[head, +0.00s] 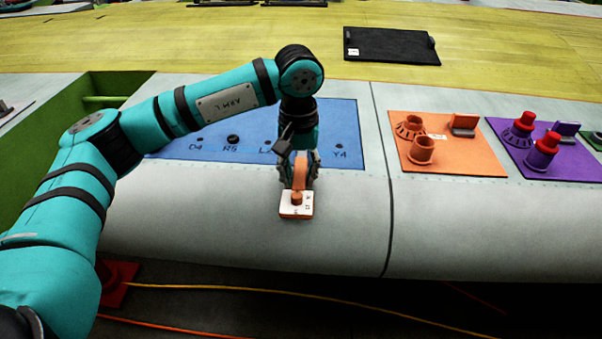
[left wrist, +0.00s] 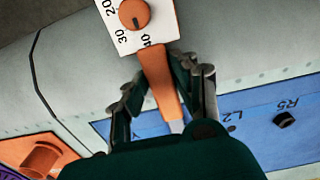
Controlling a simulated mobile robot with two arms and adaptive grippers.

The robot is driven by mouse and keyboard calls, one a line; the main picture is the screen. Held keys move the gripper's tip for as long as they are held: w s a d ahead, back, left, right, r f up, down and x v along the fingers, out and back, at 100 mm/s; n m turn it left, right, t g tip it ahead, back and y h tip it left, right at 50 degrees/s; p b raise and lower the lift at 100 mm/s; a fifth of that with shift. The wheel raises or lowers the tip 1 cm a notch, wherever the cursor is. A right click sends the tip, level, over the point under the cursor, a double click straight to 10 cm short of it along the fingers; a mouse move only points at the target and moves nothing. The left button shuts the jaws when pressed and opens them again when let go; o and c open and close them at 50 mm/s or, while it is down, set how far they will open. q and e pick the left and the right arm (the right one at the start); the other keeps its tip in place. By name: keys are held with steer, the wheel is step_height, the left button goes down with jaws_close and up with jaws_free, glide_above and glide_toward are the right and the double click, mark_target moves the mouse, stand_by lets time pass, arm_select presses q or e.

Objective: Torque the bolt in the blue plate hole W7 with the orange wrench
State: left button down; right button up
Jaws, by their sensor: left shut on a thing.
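My left gripper (head: 298,172) is shut on the orange wrench (head: 300,176) and holds it over the front edge of the blue plate (head: 350,120). In the left wrist view the wrench's orange handle (left wrist: 162,85) lies between the fingers (left wrist: 160,95). Its white head has an orange knob and the numbers 20, 30 and 40. On the blue plate I read D4, R5, an L label that reads L2 in the wrist view, and Y4. A dark bolt head (head: 233,138) stands by R5. I cannot read a W7 label; my arm hides part of the plate. My right gripper is not in view.
An orange board (head: 455,165) with orange cups and a holder lies right of the blue plate. A purple board (head: 520,165) with red-topped pieces lies further right. A black mat (head: 385,48) lies at the back. The pale front surface is clear.

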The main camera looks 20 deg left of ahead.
mark_target(274, 181)
arm_select(q)
steer(key=shift+s+a+m+b, duration=0.1)
steer(key=shift+a+m+b, duration=0.25)
steer(key=shift+a+m, duration=0.2)
steer(key=shift+s+a+m, duration=0.15)
steer(key=shift+a+m, duration=0.4)
steer(key=shift+a, duration=0.2)
steer(key=shift+b, duration=0.35)
steer(key=shift+a+m+b, duration=0.3)
steer(key=shift+a+m, duration=0.2)
steer(key=shift+a, duration=0.1)
steer(key=shift+a+m, duration=0.7)
steer(key=shift+a, duration=0.1)
steer(key=shift+b, duration=0.3)
